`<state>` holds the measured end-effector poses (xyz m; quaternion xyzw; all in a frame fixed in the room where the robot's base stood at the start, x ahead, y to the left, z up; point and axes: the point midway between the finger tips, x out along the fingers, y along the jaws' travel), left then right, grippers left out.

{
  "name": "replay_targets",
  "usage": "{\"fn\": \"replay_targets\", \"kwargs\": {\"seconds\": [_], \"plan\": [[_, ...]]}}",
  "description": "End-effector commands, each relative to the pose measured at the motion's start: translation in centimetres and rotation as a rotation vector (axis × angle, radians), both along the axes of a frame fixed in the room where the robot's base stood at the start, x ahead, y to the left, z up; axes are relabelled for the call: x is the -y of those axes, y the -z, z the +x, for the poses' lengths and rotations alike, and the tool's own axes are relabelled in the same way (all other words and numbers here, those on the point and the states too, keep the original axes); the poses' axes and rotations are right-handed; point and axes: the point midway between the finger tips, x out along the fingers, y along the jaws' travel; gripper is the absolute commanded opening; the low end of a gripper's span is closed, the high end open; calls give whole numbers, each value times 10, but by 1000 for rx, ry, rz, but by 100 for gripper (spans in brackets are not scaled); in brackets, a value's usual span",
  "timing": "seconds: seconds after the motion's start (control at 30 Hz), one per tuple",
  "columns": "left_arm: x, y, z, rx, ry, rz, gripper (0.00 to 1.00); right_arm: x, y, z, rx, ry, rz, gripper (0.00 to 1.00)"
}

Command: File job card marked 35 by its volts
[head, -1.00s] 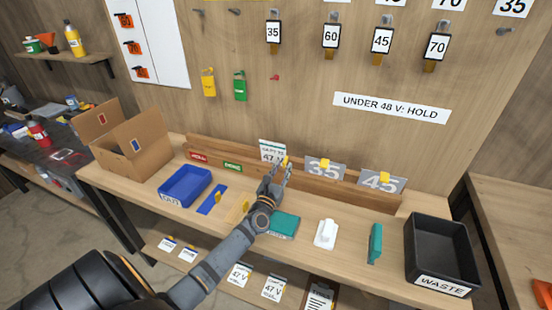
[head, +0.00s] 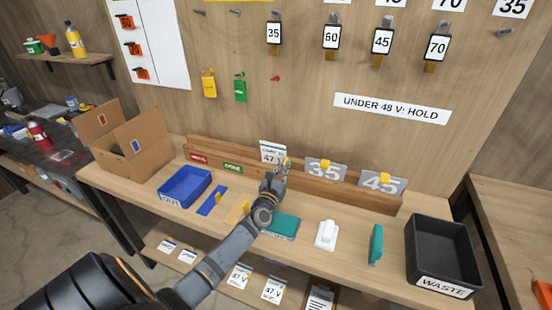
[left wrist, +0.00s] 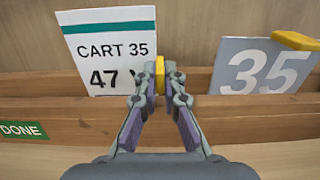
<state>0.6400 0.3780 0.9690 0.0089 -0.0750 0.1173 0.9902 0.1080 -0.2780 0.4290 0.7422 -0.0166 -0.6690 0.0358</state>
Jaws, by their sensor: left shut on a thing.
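The job card (head: 269,149) is white with a teal band and reads "CART 35" and "47 V" in the left wrist view (left wrist: 106,48). It stands upright at the wooden rack (head: 225,157), its lower edge behind the front rail. My left gripper (head: 283,167) is shut on the yellow tab (left wrist: 160,75) at the card's right edge. A green "DONE" label (head: 233,167) and a red label (head: 199,157) are on the rack to the left. A sign (head: 392,108) on the wall reads "UNDER 48 V: HOLD". My right gripper is not in view.
Grey number plates 35 (head: 324,171) and 45 (head: 381,184) with yellow tabs stand in the rack, right of the card. The bench also holds a blue tray (head: 184,187), a teal block (head: 283,226), a white object (head: 326,235) and a black waste bin (head: 443,258).

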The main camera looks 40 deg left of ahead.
Motion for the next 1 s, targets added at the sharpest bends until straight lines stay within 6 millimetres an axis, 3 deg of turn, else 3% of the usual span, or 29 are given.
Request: {"fn": "replay_targets", "kwargs": {"seconds": [0.27, 1.0], "plan": [[0, 0, 0, -1, 0, 0, 0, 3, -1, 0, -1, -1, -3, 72], [0, -27, 0, 0, 0, 0, 0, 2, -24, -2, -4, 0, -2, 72]]}}
